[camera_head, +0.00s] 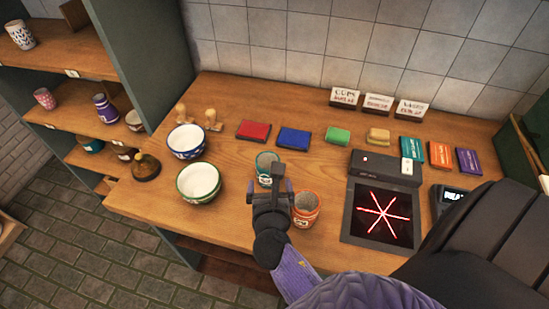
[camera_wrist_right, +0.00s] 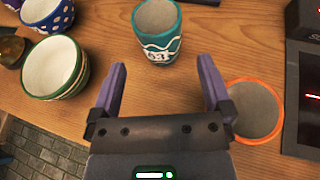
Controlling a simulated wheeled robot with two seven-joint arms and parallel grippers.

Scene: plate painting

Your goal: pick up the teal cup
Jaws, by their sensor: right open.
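The teal cup (camera_head: 266,160) stands upright on the wooden counter, partly hidden behind my right gripper in the head view. In the right wrist view the teal cup (camera_wrist_right: 158,32) is at the top middle, with a white pattern on its side. My right gripper (camera_wrist_right: 160,80) is open and empty, its two purple fingers apart, pointing toward the cup. The cup lies just beyond the fingertips; whether it is at their height I cannot tell. In the head view the right gripper (camera_head: 270,192) is over the counter on the near side of the cup. My left gripper is not seen.
An orange-rimmed cup (camera_head: 305,208) stands close to the right finger. A green-rimmed bowl (camera_head: 199,183) and a blue bowl (camera_head: 186,141) are to the left. A black device with red glowing lines (camera_head: 382,213) lies to the right. Ink pads, including a red one (camera_head: 254,131), lie behind.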

